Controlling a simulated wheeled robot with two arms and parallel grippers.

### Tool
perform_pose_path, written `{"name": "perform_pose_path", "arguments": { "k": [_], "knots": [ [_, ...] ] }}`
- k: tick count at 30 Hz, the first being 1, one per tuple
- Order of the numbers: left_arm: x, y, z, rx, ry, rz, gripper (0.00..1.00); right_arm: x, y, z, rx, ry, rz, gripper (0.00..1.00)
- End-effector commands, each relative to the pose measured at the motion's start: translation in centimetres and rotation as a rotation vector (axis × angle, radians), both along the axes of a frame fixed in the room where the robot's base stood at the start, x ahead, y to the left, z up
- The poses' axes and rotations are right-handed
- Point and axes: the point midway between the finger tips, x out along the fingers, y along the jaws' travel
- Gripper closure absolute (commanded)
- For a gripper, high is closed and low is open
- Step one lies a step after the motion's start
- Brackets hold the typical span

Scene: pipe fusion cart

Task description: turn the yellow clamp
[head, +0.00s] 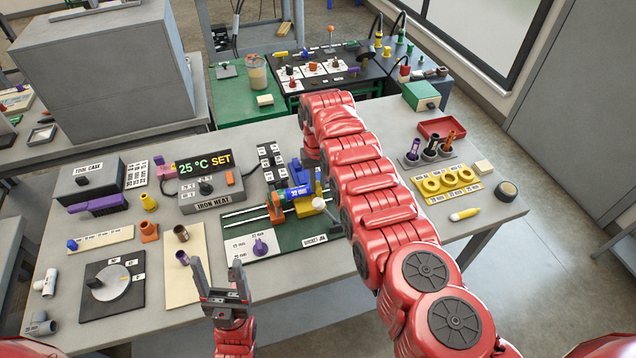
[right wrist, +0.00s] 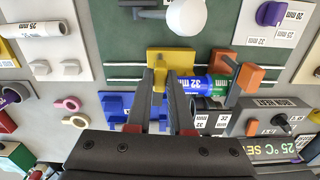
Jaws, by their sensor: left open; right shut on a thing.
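The yellow clamp (head: 305,208) is on the green socket jig (head: 288,231) in the middle of the table, partly hidden by my right arm. It also shows in the right wrist view (right wrist: 170,57). My right gripper (right wrist: 164,80) reaches it from the near edge of that view, with its fingertips shut on its yellow part. My left gripper (head: 222,284) is open and empty at the table's front edge.
An iron heater box (head: 209,189) stands left of the jig. A dial plate (head: 112,285) and a beige board (head: 187,268) lie nearer the left gripper. A white knob (right wrist: 187,16) rises beside the yellow clamp.

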Motion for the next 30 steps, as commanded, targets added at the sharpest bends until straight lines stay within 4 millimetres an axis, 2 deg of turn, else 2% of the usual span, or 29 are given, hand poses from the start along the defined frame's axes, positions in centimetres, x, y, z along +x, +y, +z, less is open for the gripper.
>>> {"name": "perform_pose_path", "arguments": {
  "k": [8, 30],
  "knots": [
    [0.0, 0.0, -1.9, 0.0, 0.0, 0.0, 0.32, 0.1, 0.0, -0.4, 0.002, -0.003, -0.208, 1.0],
    [0.0, 0.0, -11.0, 0.0, 0.0, 0.0, 0.32, 0.1, 0.0, -0.5, 0.002, -0.002, -0.912, 1.0]
  ]
}}
